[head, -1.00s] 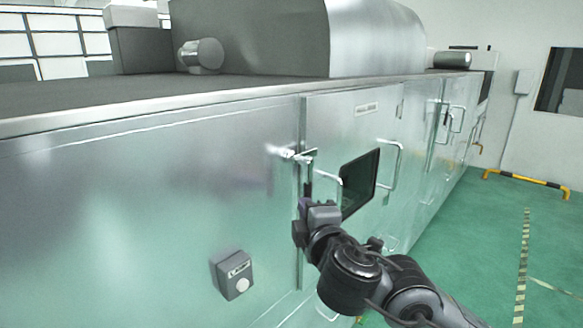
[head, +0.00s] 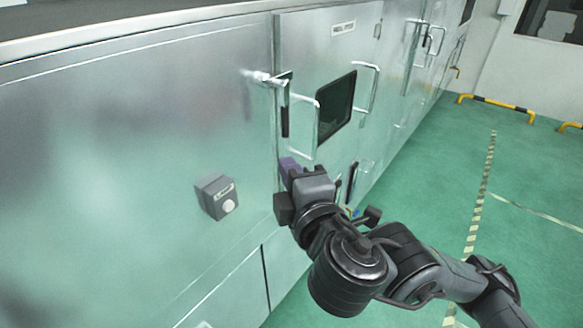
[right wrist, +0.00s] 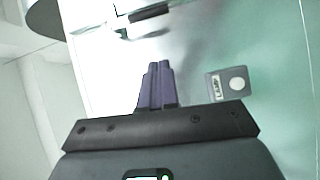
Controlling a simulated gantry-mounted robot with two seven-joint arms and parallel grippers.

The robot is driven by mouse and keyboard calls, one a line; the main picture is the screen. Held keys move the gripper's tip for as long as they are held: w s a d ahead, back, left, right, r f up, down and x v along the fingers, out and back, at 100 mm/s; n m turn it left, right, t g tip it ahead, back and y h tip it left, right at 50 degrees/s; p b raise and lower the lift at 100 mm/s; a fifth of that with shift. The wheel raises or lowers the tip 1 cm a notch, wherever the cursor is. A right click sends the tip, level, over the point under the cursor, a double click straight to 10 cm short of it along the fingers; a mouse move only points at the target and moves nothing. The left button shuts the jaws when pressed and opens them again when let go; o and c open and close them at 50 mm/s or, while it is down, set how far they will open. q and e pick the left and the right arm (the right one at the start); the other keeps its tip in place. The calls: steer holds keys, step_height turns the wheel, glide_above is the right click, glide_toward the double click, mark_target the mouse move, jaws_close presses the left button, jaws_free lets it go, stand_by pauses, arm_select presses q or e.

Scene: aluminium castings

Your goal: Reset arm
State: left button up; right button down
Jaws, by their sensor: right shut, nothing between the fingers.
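My right gripper (head: 288,164) comes in from the lower right, in front of the metal cabinet door (head: 305,60). Its purple fingers are shut together with nothing between them; they also show shut in the right wrist view (right wrist: 157,84). The fingertips are below the door's latch handle (head: 285,108) with its dark grip, and apart from it. The dark grip also shows at the top of the right wrist view (right wrist: 150,12). The door looks closed. My left gripper is not in view.
A grey box with a round white button (head: 215,197) is on the cabinet left of the gripper, also in the right wrist view (right wrist: 227,84). Bar handles (head: 317,122) flank a dark window (head: 337,107). Green floor (head: 430,170) is open at right. A yellow-black barrier (head: 495,104) stands at the back.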

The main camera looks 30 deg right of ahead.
steer(key=shift+s, duration=0.3)
